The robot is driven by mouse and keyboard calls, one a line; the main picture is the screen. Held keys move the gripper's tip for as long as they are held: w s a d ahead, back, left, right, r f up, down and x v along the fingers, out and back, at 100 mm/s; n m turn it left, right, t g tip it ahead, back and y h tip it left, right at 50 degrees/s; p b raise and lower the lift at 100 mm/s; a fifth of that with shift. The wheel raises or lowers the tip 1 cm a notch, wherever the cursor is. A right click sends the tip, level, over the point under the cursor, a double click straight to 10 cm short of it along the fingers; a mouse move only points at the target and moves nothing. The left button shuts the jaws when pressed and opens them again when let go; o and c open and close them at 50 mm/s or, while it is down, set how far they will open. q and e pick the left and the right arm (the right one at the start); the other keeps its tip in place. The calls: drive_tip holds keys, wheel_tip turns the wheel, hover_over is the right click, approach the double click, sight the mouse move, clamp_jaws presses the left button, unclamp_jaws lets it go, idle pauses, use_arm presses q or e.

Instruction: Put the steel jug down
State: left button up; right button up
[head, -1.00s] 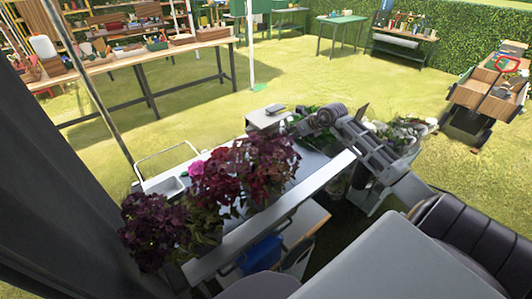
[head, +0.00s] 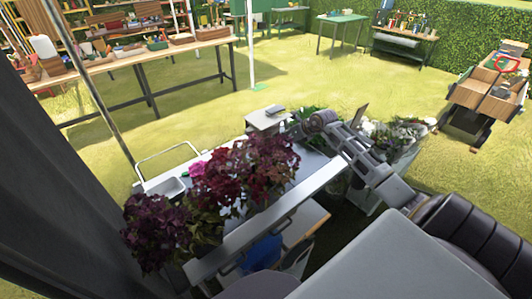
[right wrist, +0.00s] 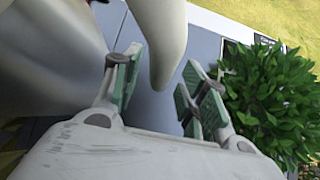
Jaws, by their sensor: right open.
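The steel jug (right wrist: 45,55) fills the left of the right wrist view as a smooth, shiny grey body, cut off by the frame. A pale curved part, apparently its handle (right wrist: 166,40), comes down between the green-padded fingers of my right gripper (right wrist: 160,78). The fingers are open, one on each side of that part, with visible gaps. The jug appears to stand on the grey tabletop (right wrist: 206,45), but its base is hidden. In the head view my right arm reaches over the table, and I cannot make out the jug there. My left gripper is not in view.
A leafy green plant (right wrist: 270,95) stands close to the right finger. In the head view, dark red flowers (head: 265,165) and purple flowers (head: 155,232) crowd the table's near side.

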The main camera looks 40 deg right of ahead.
drive_tip(key=shift+w+f, duration=0.3)
idle(0.4)
clamp_jaws()
idle(0.3)
